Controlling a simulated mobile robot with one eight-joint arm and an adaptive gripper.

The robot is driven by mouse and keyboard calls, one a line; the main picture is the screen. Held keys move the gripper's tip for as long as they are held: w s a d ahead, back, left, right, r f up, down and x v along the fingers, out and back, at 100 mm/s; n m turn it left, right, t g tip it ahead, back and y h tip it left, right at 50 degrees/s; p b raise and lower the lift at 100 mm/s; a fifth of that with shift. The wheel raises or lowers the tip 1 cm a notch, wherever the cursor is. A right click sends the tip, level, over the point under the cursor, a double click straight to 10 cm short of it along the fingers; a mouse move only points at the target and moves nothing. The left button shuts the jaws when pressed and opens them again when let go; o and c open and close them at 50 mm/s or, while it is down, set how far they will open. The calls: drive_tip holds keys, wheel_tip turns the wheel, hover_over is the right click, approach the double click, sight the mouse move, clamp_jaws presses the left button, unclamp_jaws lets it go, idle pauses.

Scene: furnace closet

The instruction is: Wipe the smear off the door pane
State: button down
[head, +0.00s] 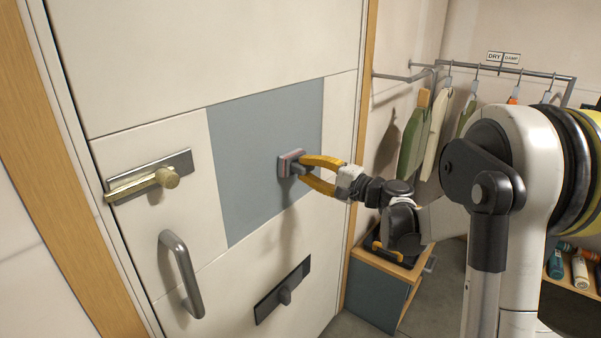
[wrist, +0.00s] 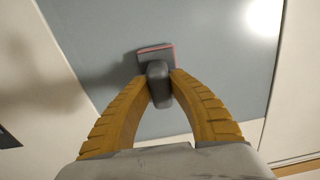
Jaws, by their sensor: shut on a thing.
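The door pane (head: 245,150) is a blue-grey panel set in the cream door. My gripper (head: 301,168) is at the right half of the pane, shut on the grey handle of a wiping pad (head: 289,158) with a pinkish edge. In the wrist view the pad (wrist: 154,50) lies at or very near the pane (wrist: 95,40), with my yellow fingers (wrist: 160,85) on both sides of its handle. I cannot tell whether the pad touches the pane. No smear shows on the visible pane; a bright glare covers its upper right in the wrist view.
A brass-coloured latch with a knob (head: 167,178), a grey pull handle (head: 181,272) and a dark latch plate (head: 283,291) stick out from the door. Clothes hang on a rail (head: 520,71) at right. A wooden-edged box (head: 375,294) stands below my arm.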

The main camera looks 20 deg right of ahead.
drive_tip(key=shift+w+d, duration=2.3)
drive_tip(key=shift+d, duration=0.85)
drive_tip(key=s+a, duration=0.8)
drive_tip(key=a, duration=0.3)
drive_tip(key=shift+s+a+b, duration=0.15)
drive_tip(key=shift+a+b, duration=0.05)
drive_tip(key=shift+b, duration=0.1)
drive_tip(key=shift+v, duration=2.95)
drive_tip(key=shift+d, duration=0.1)
drive_tip(key=v, duration=0.3)
